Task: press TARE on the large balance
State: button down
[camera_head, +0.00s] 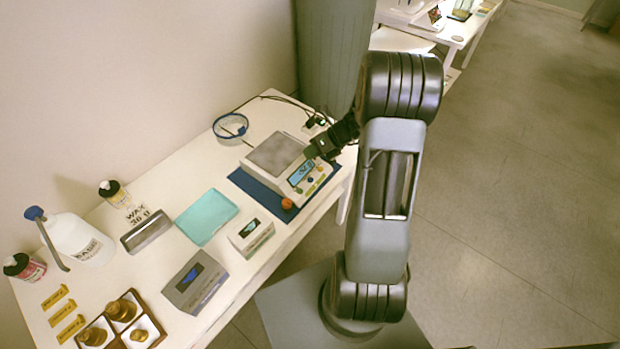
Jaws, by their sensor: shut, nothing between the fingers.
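The large balance (299,167) is a white unit with a square grey weighing plate (274,154) and a lit display on its front panel. It stands on a dark blue mat (245,182) at the far right end of the table. Small coloured buttons (311,180) show beside the display; their labels are too small to read, so I cannot tell which is TARE. My gripper (309,153) is shut and empty, close above the panel's right end near the display. I cannot tell whether it touches the balance.
An orange knob-like item (287,203) sits at the mat's front edge. Left stand a small white device (250,237), a grey box (195,283), a teal tray (206,217), a white bottle (80,239) and a compartment tray (135,300). A blue-rimmed ring (230,126) lies behind.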

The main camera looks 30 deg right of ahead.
jog(key=shift+f, duration=0.1)
dwell(0.3)
jog(key=b, duration=0.7)
send_over(311, 178)
notch_tip(311, 178, down, 6)
jog(key=shift+d+f, duration=0.1)
jog(key=shift+f+b, duration=0.6)
jog(key=shift+f, duration=0.65)
jog(key=shift+f, duration=0.15)
dwell(0.6)
jog(key=shift+f, duration=0.25)
jog(key=shift+f, duration=0.35)
dwell(0.7)
jog(key=shift+r, duration=0.1)
dwell(0.3)
jog(key=shift+r+p, duration=0.7)
